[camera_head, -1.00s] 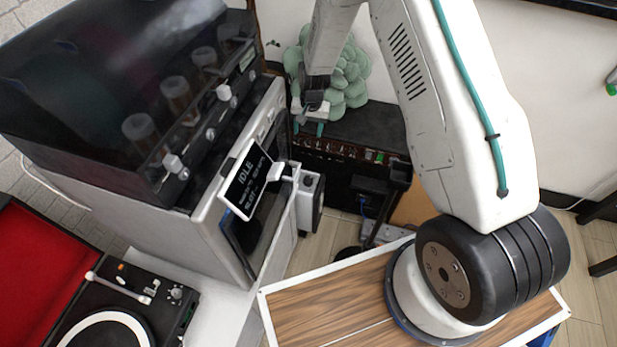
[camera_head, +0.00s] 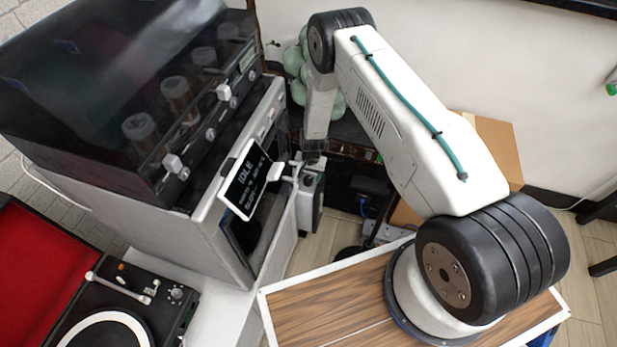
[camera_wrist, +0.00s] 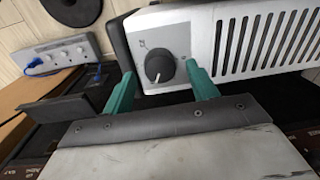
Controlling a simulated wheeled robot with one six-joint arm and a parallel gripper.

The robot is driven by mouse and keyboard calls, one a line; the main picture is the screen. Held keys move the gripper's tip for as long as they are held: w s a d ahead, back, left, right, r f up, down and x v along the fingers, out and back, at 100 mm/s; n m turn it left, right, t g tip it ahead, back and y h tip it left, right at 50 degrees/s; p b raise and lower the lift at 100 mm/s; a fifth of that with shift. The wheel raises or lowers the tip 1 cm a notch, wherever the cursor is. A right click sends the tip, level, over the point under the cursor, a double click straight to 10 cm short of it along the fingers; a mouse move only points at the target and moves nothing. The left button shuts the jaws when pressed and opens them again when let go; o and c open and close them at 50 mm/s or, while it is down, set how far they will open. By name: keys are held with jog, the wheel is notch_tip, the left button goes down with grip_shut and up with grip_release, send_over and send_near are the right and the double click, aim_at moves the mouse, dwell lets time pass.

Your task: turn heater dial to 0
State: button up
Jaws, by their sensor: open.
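The heater dial (camera_wrist: 159,66) is a round black knob on a light grey panel in the wrist view. A pale line shows near its lower edge; the markings around it are too small to read. The heater (camera_wrist: 235,42) is a white box with dark vent slots; in the head view its white body (camera_head: 307,208) stands beside the oven. My gripper (camera_wrist: 159,72) is open, with one teal finger on each side of the dial in the picture. I cannot tell whether the fingers touch it. In the head view my gripper (camera_head: 313,158) is above the heater's far end.
A power strip (camera_wrist: 62,53) with a blue plug lies on the floor.

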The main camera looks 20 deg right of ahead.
jog(key=shift+f, duration=0.6)
jog(key=c, duration=1)
